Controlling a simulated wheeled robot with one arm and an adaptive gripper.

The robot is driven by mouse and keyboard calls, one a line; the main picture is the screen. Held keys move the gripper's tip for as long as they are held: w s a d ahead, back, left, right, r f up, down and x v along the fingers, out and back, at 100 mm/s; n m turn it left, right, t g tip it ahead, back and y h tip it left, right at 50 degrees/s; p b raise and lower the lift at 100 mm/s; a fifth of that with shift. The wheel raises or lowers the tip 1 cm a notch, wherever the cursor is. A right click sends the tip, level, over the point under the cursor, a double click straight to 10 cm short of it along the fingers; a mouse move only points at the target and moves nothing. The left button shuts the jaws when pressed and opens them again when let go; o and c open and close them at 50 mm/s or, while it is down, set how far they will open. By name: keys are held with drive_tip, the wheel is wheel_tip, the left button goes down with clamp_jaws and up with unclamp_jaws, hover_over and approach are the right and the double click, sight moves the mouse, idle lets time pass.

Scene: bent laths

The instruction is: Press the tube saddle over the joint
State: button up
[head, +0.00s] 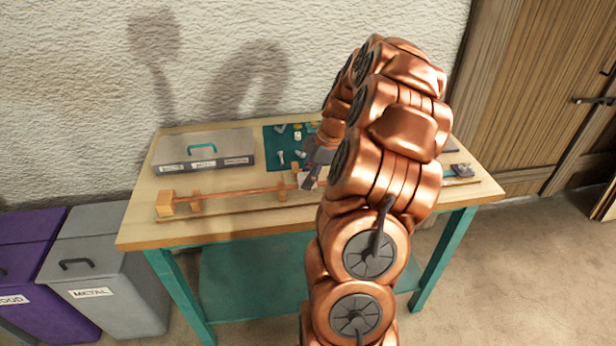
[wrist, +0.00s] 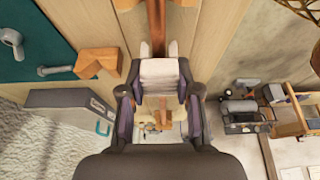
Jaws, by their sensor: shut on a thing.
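My gripper (wrist: 160,82) is shut on a white ribbed piece, which I take to be the tube saddle (wrist: 162,72). In the wrist view the piece lies in line with the long reddish-brown lath (wrist: 156,18), across its visible run. I cannot tell whether the piece touches the lath. The joint is hidden under the piece and the fingers. In the head view my gripper (head: 316,168) is low over the bench at the lath (head: 240,192), partly hidden by my arm, and the lath rests on small wooden blocks (head: 196,201).
A teal mat (head: 272,150) with several small fittings lies behind the lath. A grey case (head: 203,152) stands at the back left of the bench (head: 145,225). An orange wooden angle piece (wrist: 97,62) sits near the mat. Purple (head: 40,270) and grey (head: 105,270) bins stand left.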

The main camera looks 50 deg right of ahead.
sight(299, 177)
drive_tip(key=shift+f+b, duration=0.65)
drive_tip(key=shift+b, duration=0.05)
idle(0.5)
drive_tip(key=o, duration=1)
drive_tip(key=shift+r, duration=0.15)
drive_tip(key=shift+r+b, duration=0.55)
drive_tip(key=shift+r, duration=2.85)
